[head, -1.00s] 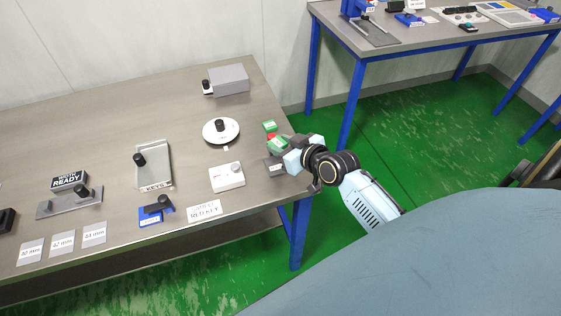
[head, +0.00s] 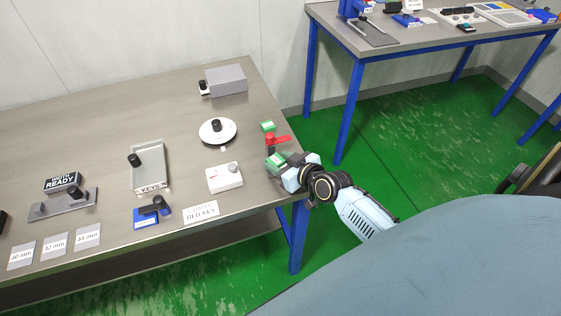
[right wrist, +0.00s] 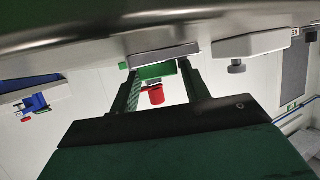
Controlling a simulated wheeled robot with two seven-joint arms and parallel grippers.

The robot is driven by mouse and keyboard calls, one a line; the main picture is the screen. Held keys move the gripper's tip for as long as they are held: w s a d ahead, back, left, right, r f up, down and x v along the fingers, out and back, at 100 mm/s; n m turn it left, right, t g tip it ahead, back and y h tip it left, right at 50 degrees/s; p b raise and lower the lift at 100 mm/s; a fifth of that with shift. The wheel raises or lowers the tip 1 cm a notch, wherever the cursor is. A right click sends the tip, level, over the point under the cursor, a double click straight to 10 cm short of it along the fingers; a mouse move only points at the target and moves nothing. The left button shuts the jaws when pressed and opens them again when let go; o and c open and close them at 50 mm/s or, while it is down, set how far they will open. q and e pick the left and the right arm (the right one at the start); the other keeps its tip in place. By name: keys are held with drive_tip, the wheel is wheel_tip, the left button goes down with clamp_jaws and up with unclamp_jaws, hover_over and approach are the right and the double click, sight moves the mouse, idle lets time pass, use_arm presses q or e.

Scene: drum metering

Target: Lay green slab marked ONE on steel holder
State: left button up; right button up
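A green slab (head: 277,161) with a pale label sits at the fingertips of my right gripper (head: 283,166), near the right edge of the table. The label is too small to read. In the right wrist view the green slab (right wrist: 156,71) spans the gap between the two dark fingers, and the gripper looks shut on it. A grey metal block (right wrist: 162,55), apparently the steel holder, lies right against the slab in that view. I cannot tell whether they touch. In the head view the slab and gripper hide most of the holder. My left gripper is out of view.
A second green slab (head: 268,126) lies behind a red handle (head: 277,139). Floor lies right of the table.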

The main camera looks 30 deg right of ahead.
drive_tip(key=shift+o, duration=1.1)
drive_tip(key=shift+r, duration=0.2)
drive_tip(key=p+v, duration=0.1)
drive_tip(key=v, duration=1.1)
drive_tip(key=shift+p, duration=0.4)
drive_tip(key=shift+c, duration=0.2)
